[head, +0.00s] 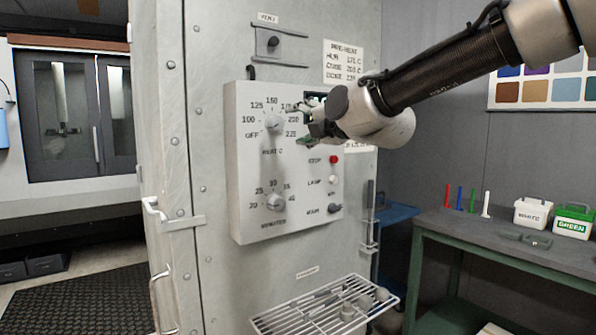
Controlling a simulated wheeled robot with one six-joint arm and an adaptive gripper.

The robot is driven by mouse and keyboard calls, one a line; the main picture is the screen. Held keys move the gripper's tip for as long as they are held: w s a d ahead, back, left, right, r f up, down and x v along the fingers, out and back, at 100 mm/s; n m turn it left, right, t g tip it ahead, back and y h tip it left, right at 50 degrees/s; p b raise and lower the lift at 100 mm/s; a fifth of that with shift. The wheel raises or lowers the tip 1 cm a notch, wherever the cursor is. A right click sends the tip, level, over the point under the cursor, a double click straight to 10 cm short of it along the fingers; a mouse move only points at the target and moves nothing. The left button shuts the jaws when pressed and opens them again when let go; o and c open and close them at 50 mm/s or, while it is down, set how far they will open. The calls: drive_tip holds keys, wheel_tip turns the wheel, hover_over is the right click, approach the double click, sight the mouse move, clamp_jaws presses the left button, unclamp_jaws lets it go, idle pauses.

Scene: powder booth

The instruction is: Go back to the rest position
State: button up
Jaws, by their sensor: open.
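My gripper (305,122) is open and empty in the head view, at the end of my arm that comes in from the upper right. It is in front of the white control box (250,210), just right of the HEAT C knob (273,124). I cannot tell whether it touches the box. It hides part of the panel's upper right. The MINUTES knob (276,200) sits lower on the box.
A wire rack (270,322) with several small parts juts out below the box. A green-framed bench (480,236) at the right holds white bins (532,213) and several coloured sticks. A dark mat (85,300) covers the floor at left.

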drive_tip(key=s+f+m+g+h, duration=0.1)
drive_tip(key=s+f+m+g, duration=0.25)
drive_tip(key=f+m, duration=0.6)
drive_tip(key=s+d+f+m+g+h, duration=0.3)
drive_tip(key=s+d+f+m+g, duration=0.15)
drive_tip(key=s+d+f, duration=0.35)
drive_tip(key=s+d+f+m+g+h, duration=0.1)
drive_tip(key=s+d+f+m+h, duration=0.1)
drive_tip(key=s+d+m, duration=0.5)
drive_tip(key=s+d+f+m+g+h, duration=0.1)
drive_tip(key=s+d+f+m+h, duration=0.2)
drive_tip(key=s+d, duration=0.9)
drive_tip(key=d+f+m, duration=0.2)
drive_tip(key=d+m, duration=0.2)
drive_tip(key=d, duration=0.2)
drive_tip(key=shift+d+m+g, duration=0.25)
drive_tip(key=shift+m+g, duration=0.05)
drive_tip(key=shift+g, duration=0.1)
